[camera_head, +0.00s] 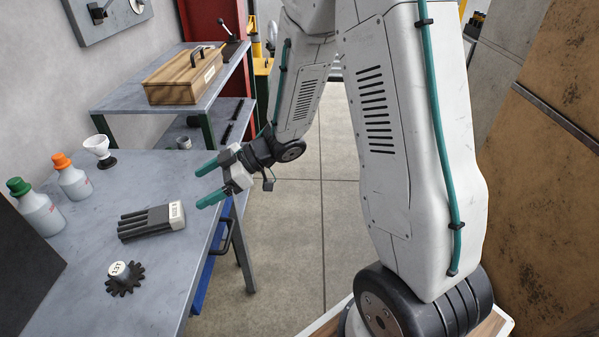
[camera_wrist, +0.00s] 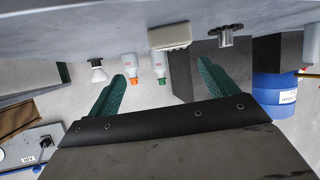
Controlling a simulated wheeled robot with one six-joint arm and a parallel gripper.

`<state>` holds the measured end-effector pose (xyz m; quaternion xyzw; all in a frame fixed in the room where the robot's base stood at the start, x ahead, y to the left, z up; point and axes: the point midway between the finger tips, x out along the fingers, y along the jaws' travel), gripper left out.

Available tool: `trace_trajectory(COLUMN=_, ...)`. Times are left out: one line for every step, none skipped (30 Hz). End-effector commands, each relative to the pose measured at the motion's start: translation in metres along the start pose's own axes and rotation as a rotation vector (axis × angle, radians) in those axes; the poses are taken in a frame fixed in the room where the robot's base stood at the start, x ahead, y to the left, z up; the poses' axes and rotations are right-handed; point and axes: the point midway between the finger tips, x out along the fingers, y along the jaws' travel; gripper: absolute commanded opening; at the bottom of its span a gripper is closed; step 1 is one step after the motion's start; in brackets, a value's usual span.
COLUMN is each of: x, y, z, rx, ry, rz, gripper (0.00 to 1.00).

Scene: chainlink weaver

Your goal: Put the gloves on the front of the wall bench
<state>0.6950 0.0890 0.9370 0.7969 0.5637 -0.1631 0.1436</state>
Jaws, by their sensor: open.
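The gloves (camera_head: 148,222) appear as a dark, finger-shaped bundle with a pale labelled cuff, lying on the near grey bench (camera_head: 185,235) along the left wall. The cuff end faces the bench's front edge. In the wrist view, which is upside down, the pale cuff (camera_wrist: 170,37) shows beyond the fingers. My gripper (camera_head: 203,186) is open and empty, with green fingers pointing left over the bench's front edge, apart from the gloves. Its fingers also show in the wrist view (camera_wrist: 162,75). I cannot tell which bench is the wall bench.
On the near bench stand a green-capped bottle (camera_head: 37,209), an orange-capped bottle (camera_head: 72,177), a white cup-shaped item (camera_head: 99,150) and a dark gear (camera_head: 125,279). A farther bench (camera_head: 122,103) carries a wooden toolbox (camera_head: 184,77). The floor (camera_head: 285,235) beside the bench is clear.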

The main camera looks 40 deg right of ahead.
Motion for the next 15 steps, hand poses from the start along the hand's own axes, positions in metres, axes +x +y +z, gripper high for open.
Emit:
trace_trajectory(x=-0.006, y=0.012, z=-0.007, rx=-0.021, ry=-0.038, rz=0.072, gripper=0.85)
trace_trajectory(x=-0.011, y=0.022, z=-0.01, rx=-0.033, ry=-0.07, rz=0.128, gripper=0.85)
trace_trajectory(x=-0.021, y=0.036, z=-0.016, rx=-0.045, ry=-0.12, rz=0.214, gripper=0.85)
trace_trajectory(x=-0.03, y=0.047, z=-0.02, rx=-0.049, ry=-0.16, rz=0.287, gripper=0.85)
trace_trajectory(x=-0.041, y=0.057, z=-0.025, rx=-0.05, ry=-0.203, rz=0.362, gripper=0.85)
trace_trajectory(x=-0.06, y=0.068, z=-0.031, rx=-0.041, ry=-0.262, rz=0.465, gripper=0.85)
trace_trajectory(x=-0.074, y=0.075, z=-0.036, rx=-0.029, ry=-0.307, rz=0.539, gripper=0.85)
trace_trajectory(x=-0.09, y=0.08, z=-0.04, rx=-0.01, ry=-0.349, rz=0.611, gripper=0.85)
trace_trajectory(x=-0.112, y=0.083, z=-0.044, rx=0.023, ry=-0.405, rz=0.699, gripper=0.85)
trace_trajectory(x=-0.128, y=0.083, z=-0.047, rx=0.055, ry=-0.445, rz=0.76, gripper=0.85)
trace_trajectory(x=-0.145, y=0.08, z=-0.05, rx=0.091, ry=-0.484, rz=0.817, gripper=0.85)
trace_trajectory(x=-0.166, y=0.073, z=-0.053, rx=0.146, ry=-0.533, rz=0.884, gripper=0.85)
trace_trajectory(x=-0.181, y=0.066, z=-0.054, rx=0.193, ry=-0.569, rz=0.928, gripper=0.85)
trace_trajectory(x=-0.195, y=0.056, z=-0.055, rx=0.246, ry=-0.601, rz=0.966, gripper=0.85)
trace_trajectory(x=-0.212, y=0.04, z=-0.056, rx=0.319, ry=-0.645, rz=1.006, gripper=0.85)
